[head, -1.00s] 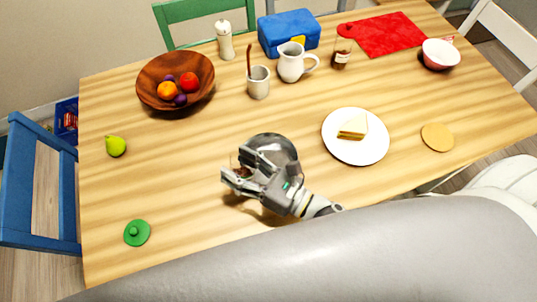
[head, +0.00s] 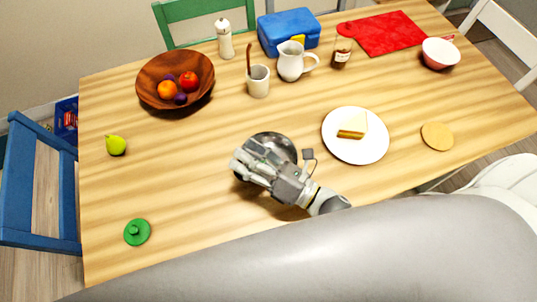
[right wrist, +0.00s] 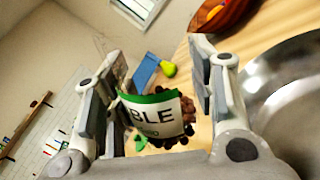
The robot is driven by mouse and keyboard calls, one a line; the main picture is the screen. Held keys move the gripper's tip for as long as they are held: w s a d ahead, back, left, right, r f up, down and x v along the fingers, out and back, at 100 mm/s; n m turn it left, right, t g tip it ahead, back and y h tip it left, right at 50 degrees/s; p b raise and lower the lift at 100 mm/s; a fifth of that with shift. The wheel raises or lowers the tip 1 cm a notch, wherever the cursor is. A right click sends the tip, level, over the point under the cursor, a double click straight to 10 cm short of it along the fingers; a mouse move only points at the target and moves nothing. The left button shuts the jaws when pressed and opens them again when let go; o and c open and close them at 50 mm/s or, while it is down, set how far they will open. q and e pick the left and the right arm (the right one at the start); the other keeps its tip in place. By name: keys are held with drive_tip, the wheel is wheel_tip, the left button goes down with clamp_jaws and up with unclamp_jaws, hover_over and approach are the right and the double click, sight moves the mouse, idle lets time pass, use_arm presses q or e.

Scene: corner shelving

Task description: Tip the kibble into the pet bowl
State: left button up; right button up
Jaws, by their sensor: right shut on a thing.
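The pet bowl is a shiny metal bowl (head: 286,143) on the near middle of the table, partly hidden by my right gripper (head: 245,163) in the head view. It also shows large at the right edge of the right wrist view (right wrist: 290,95). Whether any kibble lies in the bowl is hidden. The left gripper is not in view.
A white plate (head: 356,155) with a sandwich stands right of the bowl. A green lid (head: 137,232) and a pear (head: 116,145) lie to the left. A wooden fruit bowl (head: 150,88), a mug (head: 258,83) and a jug (head: 290,63) stand farther back.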

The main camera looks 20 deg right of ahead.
drive_tip(key=shift+f+m, duration=0.1)
drive_tip(key=shift+m, duration=0.5)
drive_tip(key=shift+f+m+b, duration=0.5)
drive_tip(key=shift+m+b, duration=0.25)
drive_tip(key=shift+m, duration=0.05)
drive_tip(key=shift+r+m, duration=0.4)
drive_tip(key=shift+m, duration=0.1)
drive_tip(key=shift+r+m+t+p, duration=0.2)
drive_tip(key=shift+m+t+p, duration=0.1)
drive_tip(key=shift+m, duration=0.3)
drive_tip(key=shift+f+b, duration=0.3)
drive_tip(key=shift+b, duration=0.05)
drive_tip(key=shift+f+m+b, duration=0.2)
drive_tip(key=shift+m+b, duration=0.1)
drive_tip(key=shift+m, duration=0.5)
drive_tip(key=shift+w+d+f+m+t+h, duration=0.15)
drive_tip(key=shift+m+t+h, duration=0.1)
drive_tip(key=shift+m, duration=0.3)
drive_tip(key=shift+d+f+m+t+h, duration=0.15)
drive_tip(key=shift+m+h, duration=0.1)
drive_tip(key=shift+m, duration=0.3)
drive_tip(key=shift+r+m+p, duration=0.3)
drive_tip(key=shift+p, duration=0.2)
drive_tip(key=shift+w+r, duration=0.1)
drive_tip(key=shift+m, duration=0.3)
